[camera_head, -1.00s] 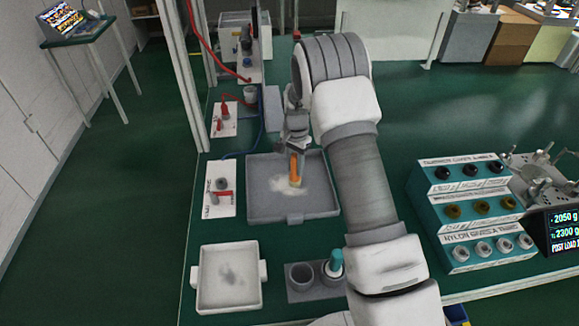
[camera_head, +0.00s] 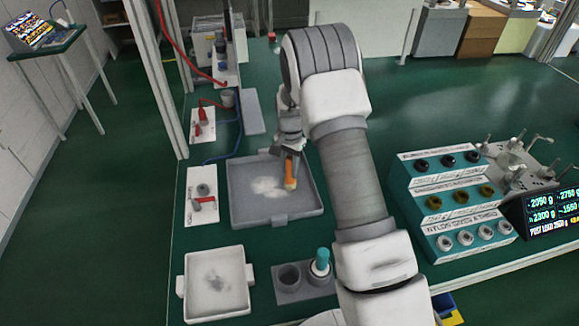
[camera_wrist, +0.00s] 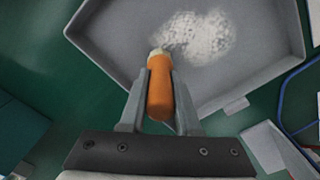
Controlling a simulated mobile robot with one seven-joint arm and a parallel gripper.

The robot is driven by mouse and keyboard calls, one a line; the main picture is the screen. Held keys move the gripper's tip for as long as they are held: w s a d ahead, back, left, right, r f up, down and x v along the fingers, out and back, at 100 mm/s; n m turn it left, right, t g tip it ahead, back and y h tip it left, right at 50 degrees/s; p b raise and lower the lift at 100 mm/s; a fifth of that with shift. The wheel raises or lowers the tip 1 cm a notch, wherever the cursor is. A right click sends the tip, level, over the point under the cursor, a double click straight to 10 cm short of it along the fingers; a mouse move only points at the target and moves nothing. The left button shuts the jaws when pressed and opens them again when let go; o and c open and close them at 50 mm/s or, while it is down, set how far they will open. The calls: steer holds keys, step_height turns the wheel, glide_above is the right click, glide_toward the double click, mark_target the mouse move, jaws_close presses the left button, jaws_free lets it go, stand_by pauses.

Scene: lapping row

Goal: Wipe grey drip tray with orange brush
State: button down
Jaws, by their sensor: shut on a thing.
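The grey drip tray (camera_head: 240,205) lies on the green bench, left of my arm. A pale, powdery patch (camera_head: 268,187) is on its floor; the patch also shows in the wrist view (camera_wrist: 197,38). My gripper (camera_head: 289,158) is over the right part of the tray, shut on the orange brush (camera_head: 290,176). In the wrist view the brush's orange handle (camera_wrist: 160,88) is between the two fingers. Its pale tip (camera_wrist: 157,51) is beside the near left edge of the patch. I cannot tell whether the tip touches the tray floor.
A white tray (camera_head: 243,290) with a grey smudge stands in front. A grey holder (camera_head: 285,294) with a teal-topped brush (camera_head: 321,262) is beside it. White plates with fittings (camera_head: 191,218) line the left. A teal rack of knobs (camera_head: 410,215) stands at the right.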

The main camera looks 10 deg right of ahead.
steer(key=shift+a+f, duration=0.15)
steer(key=shift+a, duration=5.8)
steer(key=shift+s, duration=0.7)
steer(key=shift+d+b, duration=0.75)
steer(key=shift+d, duration=5.3)
steer(key=shift+r+p, duration=1.9)
steer(key=shift+r, duration=1.1)
step_height(320, 180, up, 3)
steer(key=shift+p, duration=0.9)
